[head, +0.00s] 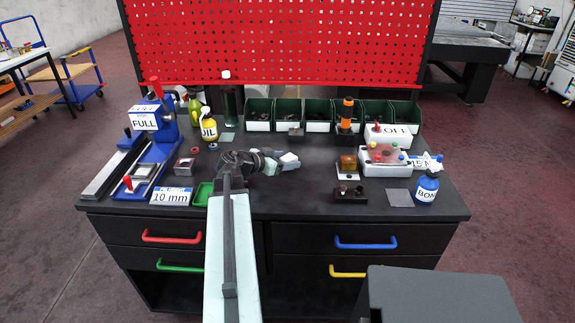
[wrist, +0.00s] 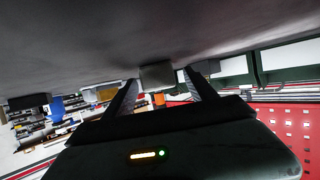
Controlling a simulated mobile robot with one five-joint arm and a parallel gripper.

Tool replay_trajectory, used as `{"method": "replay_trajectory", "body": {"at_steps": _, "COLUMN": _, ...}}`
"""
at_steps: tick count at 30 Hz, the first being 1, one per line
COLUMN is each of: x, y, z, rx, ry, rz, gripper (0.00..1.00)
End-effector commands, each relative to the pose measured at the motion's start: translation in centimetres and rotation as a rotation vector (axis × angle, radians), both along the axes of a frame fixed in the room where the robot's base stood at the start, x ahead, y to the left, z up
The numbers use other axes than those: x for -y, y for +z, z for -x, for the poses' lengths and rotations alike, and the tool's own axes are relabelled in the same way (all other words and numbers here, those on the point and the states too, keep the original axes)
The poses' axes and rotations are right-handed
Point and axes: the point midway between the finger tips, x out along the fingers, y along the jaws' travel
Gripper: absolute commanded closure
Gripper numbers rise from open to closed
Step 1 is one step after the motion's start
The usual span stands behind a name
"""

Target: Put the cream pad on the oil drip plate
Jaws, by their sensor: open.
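My gripper (head: 290,162) is open above the middle of the table, with its fingers toward the right. In the wrist view its two dark fingers (wrist: 165,90) stand apart. A small greyish block (head: 296,132) sits in front of the green bins, beyond my gripper; a block like it appears between the finger lines in the wrist view (wrist: 157,75), apart from them. I cannot tell whether it is the cream pad; no clearly cream pad shows. A flat grey-green plate (head: 226,137) lies right of the yellow oil bottle (head: 208,127) and looks like the oil drip plate. Nothing lies on it.
Green bins (head: 318,114) line the back below the red pegboard (head: 280,40). A blue press (head: 160,145) and green tray (head: 203,194) are at left. A white box (head: 384,165), amber block (head: 347,163), blue bottle (head: 427,186) and grey plate (head: 399,198) are at right.

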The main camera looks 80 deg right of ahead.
Motion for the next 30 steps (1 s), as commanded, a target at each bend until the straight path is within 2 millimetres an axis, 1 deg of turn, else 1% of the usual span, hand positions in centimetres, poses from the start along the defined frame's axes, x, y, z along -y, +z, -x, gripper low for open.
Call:
{"method": "replay_trajectory", "body": {"at_steps": 4, "x": -0.1, "y": 0.1, "z": -0.1, "rx": 0.000, "ry": 0.001, "rz": 0.000, "gripper": 0.35}}
{"method": "replay_trajectory", "body": {"at_steps": 5, "x": -0.1, "y": 0.1, "z": -0.1, "rx": 0.000, "ry": 0.001, "rz": 0.000, "gripper": 0.43}}
{"method": "replay_trajectory", "body": {"at_steps": 6, "x": -0.1, "y": 0.1, "z": -0.1, "rx": 0.000, "ry": 0.001, "rz": 0.000, "gripper": 0.54}}
{"method": "replay_trajectory", "body": {"at_steps": 8, "x": -0.1, "y": 0.1, "z": -0.1, "rx": 0.000, "ry": 0.001, "rz": 0.000, "gripper": 0.71}}
{"method": "replay_trajectory", "body": {"at_steps": 9, "x": -0.1, "y": 0.1, "z": -0.1, "rx": 0.000, "ry": 0.001, "rz": 0.000, "gripper": 0.82}}
{"method": "replay_trajectory", "body": {"at_steps": 11, "x": -0.1, "y": 0.1, "z": -0.1, "rx": 0.000, "ry": 0.001, "rz": 0.000, "gripper": 0.99}}
{"method": "replay_trajectory", "body": {"at_steps": 12, "x": -0.1, "y": 0.1, "z": -0.1, "rx": 0.000, "ry": 0.001, "rz": 0.000, "gripper": 1.00}}
{"method": "replay_trajectory", "body": {"at_steps": 18, "x": -0.1, "y": 0.2, "z": -0.2, "rx": 0.000, "ry": 0.002, "rz": 0.000, "gripper": 1.00}}
{"method": "replay_trajectory", "body": {"at_steps": 22, "x": -0.1, "y": 1.1, "z": -0.2, "rx": 0.000, "ry": 0.002, "rz": 0.000, "gripper": 1.00}}
{"method": "replay_trajectory", "body": {"at_steps": 26, "x": -0.1, "y": 3.1, "z": -0.2, "rx": 0.000, "ry": 0.002, "rz": 0.000, "gripper": 1.00}}
{"method": "replay_trajectory", "body": {"at_steps": 30, "x": -0.1, "y": 6.2, "z": -0.2, "rx": -0.001, "ry": 0.004, "rz": 0.000, "gripper": 1.00}}
